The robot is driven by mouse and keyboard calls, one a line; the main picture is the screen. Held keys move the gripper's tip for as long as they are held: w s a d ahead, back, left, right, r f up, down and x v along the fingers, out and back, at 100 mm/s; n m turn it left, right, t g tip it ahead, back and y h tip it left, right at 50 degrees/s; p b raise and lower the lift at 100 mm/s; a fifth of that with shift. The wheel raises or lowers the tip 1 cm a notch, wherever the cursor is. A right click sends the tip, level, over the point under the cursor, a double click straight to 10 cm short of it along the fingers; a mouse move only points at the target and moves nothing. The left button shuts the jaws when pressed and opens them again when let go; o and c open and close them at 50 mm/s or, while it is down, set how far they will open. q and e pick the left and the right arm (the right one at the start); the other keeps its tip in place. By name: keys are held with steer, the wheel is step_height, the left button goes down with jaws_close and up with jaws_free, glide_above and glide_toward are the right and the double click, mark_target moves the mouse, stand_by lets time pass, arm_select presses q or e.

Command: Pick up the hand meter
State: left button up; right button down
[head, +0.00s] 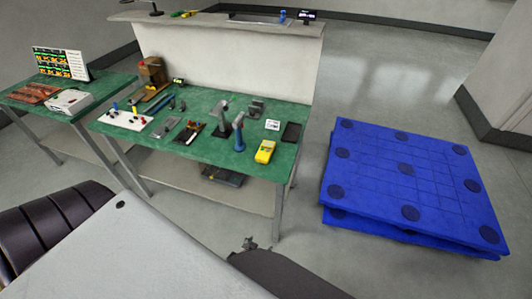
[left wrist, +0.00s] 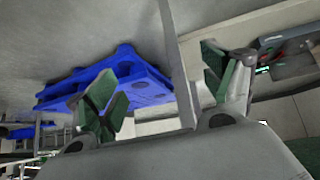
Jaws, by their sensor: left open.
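The hand meter is a yellow handheld device (head: 265,151) with a dark display, lying near the front right edge of the green bench top (head: 205,154) in the head view. My left gripper shows small and dark at the bottom centre of the head view (head: 250,243), in front of the bench and apart from the meter. In the left wrist view its two green-padded fingers (left wrist: 163,88) are spread with nothing between them. I cannot make out the meter in the left wrist view. My right gripper is not in view.
A blue-handled tool (head: 239,141) stands left of the meter and a dark flat device (head: 291,132) lies behind it. A white board (head: 125,118) sits at the bench's left. Blue pallets (head: 410,185) lie on the floor to the right. A lower shelf (head: 190,174) spans under the bench.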

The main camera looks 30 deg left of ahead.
arm_select(q)
steer(key=w+a+r+t+y, duration=0.1)
steer(key=w+r, duration=0.4)
steer(key=r, duration=0.6)
steer(key=w+a+r+n+t+y, duration=0.1)
steer(key=w+a+r+t, duration=0.3)
steer(key=r, duration=0.7)
steer(key=w+a+r+t+y, duration=0.1)
steer(key=w+a+r+t, duration=0.1)
steer(key=w+a+r, duration=0.4)
steer(key=shift+w+a+r+n+y, duration=0.1)
steer(key=shift+a+r+n+y, duration=0.1)
steer(key=shift+r, duration=1)
steer(key=shift+a+r+n+y, duration=0.1)
steer(key=shift+r+n, duration=0.1)
steer(key=shift+r, duration=1)
steer(key=shift+w, duration=0.15)
